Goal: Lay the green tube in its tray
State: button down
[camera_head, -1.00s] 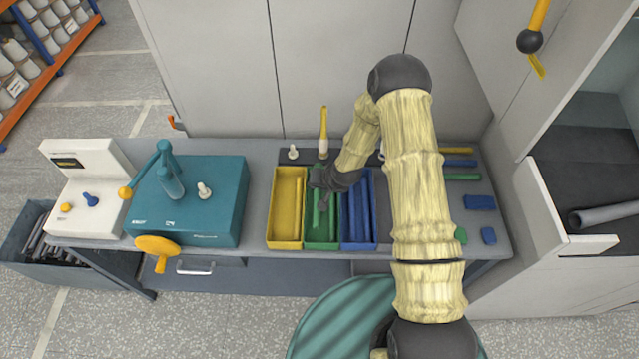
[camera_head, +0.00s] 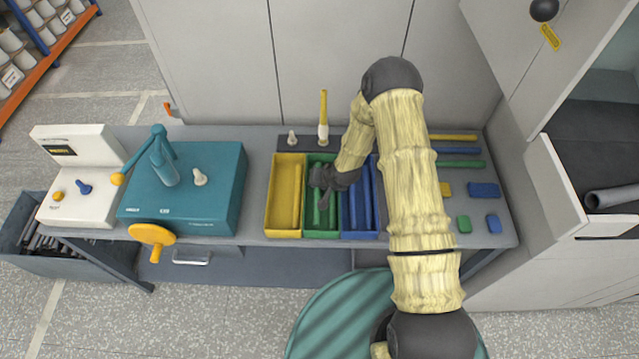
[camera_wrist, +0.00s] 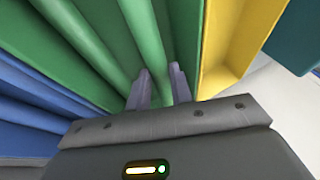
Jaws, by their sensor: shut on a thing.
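The green tray (camera_head: 322,234) stands on the bench between the yellow tray (camera_head: 283,234) and the blue tray (camera_head: 359,235). My gripper (camera_head: 323,205) reaches down into the green tray, and my arm covers part of the blue tray. In the wrist view my gripper (camera_wrist: 161,85) has its two fingers either side of a green tube (camera_wrist: 147,38) and is shut on it. The tube lies lengthwise along the tray, beside its wall on the yellow side. A second long green tube (camera_wrist: 88,38) runs beside it. Whether the held tube touches the tray floor cannot be told.
Yellow, blue and green tubes (camera_head: 459,164) lie on the bench at right, with small coloured blocks (camera_head: 484,190) in front. A teal machine (camera_head: 185,190) stands left of the trays. A yellow-tipped post (camera_head: 323,108) rises behind the green tray.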

jog(key=c, duration=1.2)
grip_release()
jog(key=shift+o, duration=0.2)
jog(key=shift+r, duration=0.1)
jog(key=b+v, duration=0.3)
jog(key=v, duration=1.4)
jog(key=shift+s+d, duration=0.1)
jog(key=p+v, duration=0.6)
jog(key=v, duration=0.2)
jog(key=shift+p, duration=0.3)
